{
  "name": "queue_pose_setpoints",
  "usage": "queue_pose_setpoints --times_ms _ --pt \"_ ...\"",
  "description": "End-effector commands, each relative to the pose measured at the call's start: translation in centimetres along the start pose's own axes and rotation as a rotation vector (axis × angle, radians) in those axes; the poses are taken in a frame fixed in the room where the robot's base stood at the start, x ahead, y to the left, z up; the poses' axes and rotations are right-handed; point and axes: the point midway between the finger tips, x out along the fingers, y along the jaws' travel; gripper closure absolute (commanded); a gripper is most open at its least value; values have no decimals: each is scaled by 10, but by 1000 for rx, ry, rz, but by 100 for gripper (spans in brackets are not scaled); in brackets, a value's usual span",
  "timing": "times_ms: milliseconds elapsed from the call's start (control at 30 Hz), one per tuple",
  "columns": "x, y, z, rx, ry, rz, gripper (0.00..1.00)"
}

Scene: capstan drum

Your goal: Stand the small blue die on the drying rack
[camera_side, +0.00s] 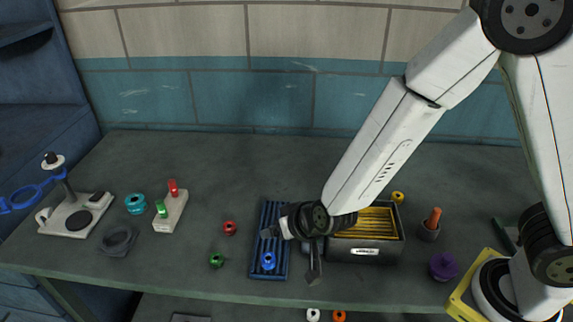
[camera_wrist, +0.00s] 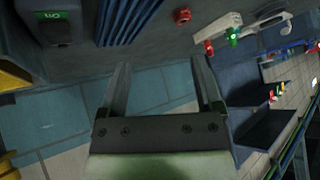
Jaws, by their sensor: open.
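The small blue die (camera_side: 268,261) is a round blue piece with a pale centre. It sits at the front end of the dark blue ribbed drying rack (camera_side: 257,268) and appears upright. The rack also shows at the top of the wrist view (camera_wrist: 122,20), where the die is not visible. My gripper (camera_side: 291,252) is open and empty, above the rack's right side and apart from the die. One finger points left over the rack and one points down by its right edge. In the wrist view nothing is between the fingers (camera_wrist: 161,68).
A red piece (camera_side: 230,228) and a green piece (camera_side: 216,259) stand left of the rack. A dark box with a yellow ribbed inside (camera_side: 372,216) is close on the right. A purple piece (camera_side: 443,266) stands farther right. The bench behind the rack is clear.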

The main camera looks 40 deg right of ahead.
Motion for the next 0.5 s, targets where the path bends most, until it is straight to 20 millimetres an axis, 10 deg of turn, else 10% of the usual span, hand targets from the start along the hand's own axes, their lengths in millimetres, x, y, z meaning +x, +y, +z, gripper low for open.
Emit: queue_pose_setpoints --times_ms 500 --pt "-90 137 -1 -181 -408 51 16"
